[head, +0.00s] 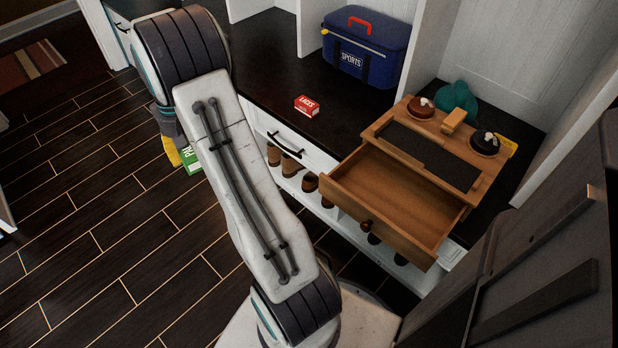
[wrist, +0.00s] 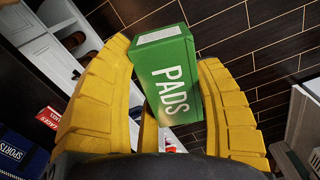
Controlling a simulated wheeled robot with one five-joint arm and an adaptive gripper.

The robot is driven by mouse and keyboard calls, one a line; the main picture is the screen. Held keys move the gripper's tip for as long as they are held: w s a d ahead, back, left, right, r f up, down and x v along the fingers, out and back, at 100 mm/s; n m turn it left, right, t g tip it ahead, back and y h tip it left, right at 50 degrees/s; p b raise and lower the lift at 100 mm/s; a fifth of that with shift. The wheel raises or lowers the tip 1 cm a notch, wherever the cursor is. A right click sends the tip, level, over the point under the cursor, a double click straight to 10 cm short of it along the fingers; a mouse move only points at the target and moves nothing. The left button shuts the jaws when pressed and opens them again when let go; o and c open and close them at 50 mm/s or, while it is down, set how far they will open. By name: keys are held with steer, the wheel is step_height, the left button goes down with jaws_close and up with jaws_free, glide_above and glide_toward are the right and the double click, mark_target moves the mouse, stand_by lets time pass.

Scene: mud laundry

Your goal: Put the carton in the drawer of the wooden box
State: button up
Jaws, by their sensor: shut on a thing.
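My gripper (wrist: 164,58) is shut on a green carton (wrist: 172,75) marked PADS, with a yellow finger on either side of it. In the head view my gripper (head: 173,152) is at the left, largely behind my arm, and a corner of the green carton (head: 191,160) shows beside a yellow finger, above the floor. The wooden box (head: 482,180) stands on the dark counter at the right. Its drawer (head: 400,195) is pulled out toward the floor side and looks empty. The carton is well to the left of the drawer, apart from it.
A small red LACES box (head: 307,106) lies on the counter (head: 262,75). A blue SPORTS bag (head: 366,45) stands behind it. Two round brush-like things (head: 421,107) and a teal item (head: 457,98) are at the wooden box. Shoes (head: 291,164) sit on a shelf below.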

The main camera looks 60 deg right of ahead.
steer(key=s+d+f+m, duration=0.1)
steer(key=s+d+m, duration=0.4)
steer(key=s+d, duration=0.45)
steer(key=s+d+m, duration=0.5)
steer(key=s+d, duration=0.1)
steer(key=s, duration=0.7)
steer(key=s+a+f+m, duration=0.2)
steer(key=s+m, duration=0.6)
steer(key=s+a+f+m, duration=0.3)
steer(key=s+m, duration=0.5)
steer(key=m+b, duration=0.2)
steer(key=m, duration=0.6)
glide_above(386, 209)
step_height(386, 209, down, 8)
steer(key=shift+r, duration=0.1)
steer(key=shift+f+b, duration=0.8)
steer(key=shift+f, duration=1.2)
steer(key=shift+f, duration=0.1)
steer(key=o, duration=1.2)
